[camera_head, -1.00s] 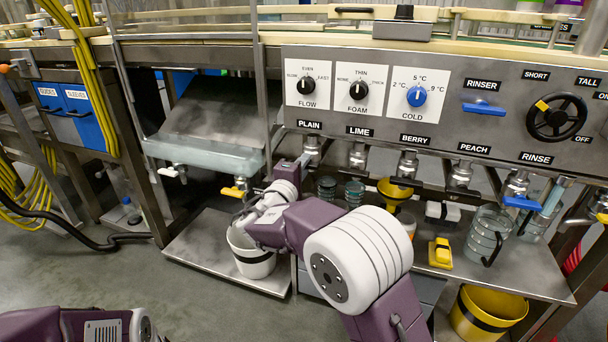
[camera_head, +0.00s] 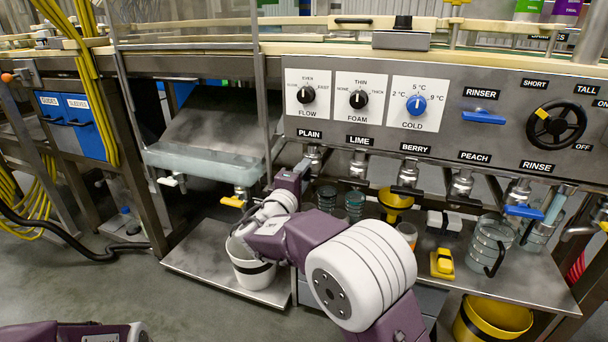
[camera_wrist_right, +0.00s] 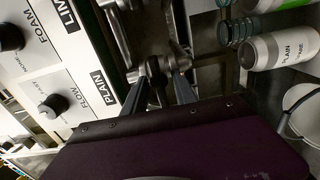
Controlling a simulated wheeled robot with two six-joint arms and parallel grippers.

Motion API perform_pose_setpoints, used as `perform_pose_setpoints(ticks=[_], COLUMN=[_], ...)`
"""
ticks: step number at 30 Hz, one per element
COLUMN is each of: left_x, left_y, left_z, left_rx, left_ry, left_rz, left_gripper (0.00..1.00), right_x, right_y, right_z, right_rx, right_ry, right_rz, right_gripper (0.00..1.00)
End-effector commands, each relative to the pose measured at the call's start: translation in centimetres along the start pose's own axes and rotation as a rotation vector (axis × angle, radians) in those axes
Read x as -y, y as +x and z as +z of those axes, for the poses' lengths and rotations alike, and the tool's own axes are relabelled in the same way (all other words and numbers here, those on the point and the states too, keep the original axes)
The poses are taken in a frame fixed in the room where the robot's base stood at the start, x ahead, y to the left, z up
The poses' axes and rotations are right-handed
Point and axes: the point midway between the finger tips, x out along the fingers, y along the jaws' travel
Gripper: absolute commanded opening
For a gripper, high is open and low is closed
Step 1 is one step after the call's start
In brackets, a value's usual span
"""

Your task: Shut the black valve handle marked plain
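The PLAIN label (camera_head: 309,134) is on the steel panel, with the plain tap (camera_head: 314,154) below it. My right gripper (camera_head: 303,166) reaches up to this tap from below left and hides part of it. In the right wrist view the two dark fingers of my right gripper (camera_wrist_right: 164,84) stand apart, with the metal tap body (camera_wrist_right: 152,68) at their tips. The black plain handle cannot be made out clearly from the dark parts there. The PLAIN label (camera_wrist_right: 103,92) shows to the left of the fingers. My left gripper is out of view.
The lime tap (camera_head: 358,162) and berry tap (camera_head: 408,172) hang to the right. A white bucket (camera_head: 249,270) stands on the low shelf under my right arm. Glass jugs (camera_head: 488,243) and a yellow funnel (camera_head: 394,200) are on the steel shelf to the right.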

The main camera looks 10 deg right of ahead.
Motion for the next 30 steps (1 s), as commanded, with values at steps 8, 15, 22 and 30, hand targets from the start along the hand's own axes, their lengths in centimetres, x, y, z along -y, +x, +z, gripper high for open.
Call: perform_pose_setpoints(ticks=[8,15,22,30], left_x=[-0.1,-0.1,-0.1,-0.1], left_y=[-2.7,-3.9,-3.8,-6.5], left_z=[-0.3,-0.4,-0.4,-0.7], left_rx=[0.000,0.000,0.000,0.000], left_ry=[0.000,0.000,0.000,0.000], left_rz=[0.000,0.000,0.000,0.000], left_gripper=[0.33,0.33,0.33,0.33], right_x=[-0.6,-0.2,0.1,2.5], right_y=[-5.1,-8.7,-9.1,-8.1], right_z=[-0.1,-0.1,0.0,6.5], right_rx=[-0.005,-0.003,0.000,0.162], right_ry=[-0.004,-0.001,0.001,-0.050], right_rz=[-0.001,-0.001,-0.001,-0.229], right_gripper=[0.33,0.33,0.33,0.33])
